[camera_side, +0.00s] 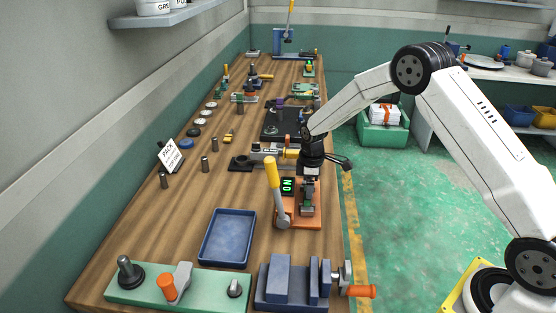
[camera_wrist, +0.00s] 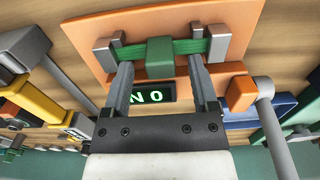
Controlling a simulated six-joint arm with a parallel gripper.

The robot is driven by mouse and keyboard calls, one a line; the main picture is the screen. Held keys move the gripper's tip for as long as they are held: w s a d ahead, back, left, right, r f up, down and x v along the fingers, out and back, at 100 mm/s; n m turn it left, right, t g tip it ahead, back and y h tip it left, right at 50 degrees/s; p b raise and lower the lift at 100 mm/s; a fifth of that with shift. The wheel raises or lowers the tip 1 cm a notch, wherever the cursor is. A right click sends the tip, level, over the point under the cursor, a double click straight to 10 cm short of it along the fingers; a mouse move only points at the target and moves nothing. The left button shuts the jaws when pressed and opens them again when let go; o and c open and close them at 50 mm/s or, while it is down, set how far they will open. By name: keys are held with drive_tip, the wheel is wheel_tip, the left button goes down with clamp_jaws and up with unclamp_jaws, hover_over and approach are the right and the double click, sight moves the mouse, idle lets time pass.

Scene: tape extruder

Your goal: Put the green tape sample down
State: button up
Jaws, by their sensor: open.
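The green tape sample (camera_wrist: 184,47) is a thin green strip with a thicker green block (camera_wrist: 160,57) at its middle. In the wrist view it lies across two grey posts on an orange plate (camera_wrist: 247,20). My gripper (camera_wrist: 161,68) is open, with one finger on each side of the block and visible gaps between. In the side view my gripper (camera_side: 308,190) points down over the orange plate (camera_side: 312,221), where the sample is mostly hidden. A small display (camera_wrist: 147,96) with green lit letters sits on the plate.
A yellow-handled lever (camera_side: 272,174) stands upright at the plate's left. An empty blue tray (camera_side: 228,237) lies in front to the left. A blue vise (camera_side: 290,283) and a green fixture board (camera_side: 206,285) stand nearest the camera. Several devices line the bench behind.

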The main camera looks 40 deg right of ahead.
wheel_tip(320, 180, up, 10)
drive_tip(key=shift+r, duration=0.25)
drive_tip(key=shift+s+a, duration=0.1)
idle(0.7)
drive_tip(key=s+a+m+t, duration=0.1)
drive_tip(key=s+a+m, duration=0.2)
drive_tip(key=s, duration=0.8)
drive_tip(key=s+a+m+t, duration=0.1)
drive_tip(key=s+a+m, duration=0.2)
drive_tip(key=s, duration=0.9)
drive_tip(key=m, duration=0.3)
drive_tip(key=shift+s+a+r+t, duration=0.15)
drive_tip(key=shift+a+r+t, duration=0.05)
drive_tip(key=shift+a+t, duration=0.1)
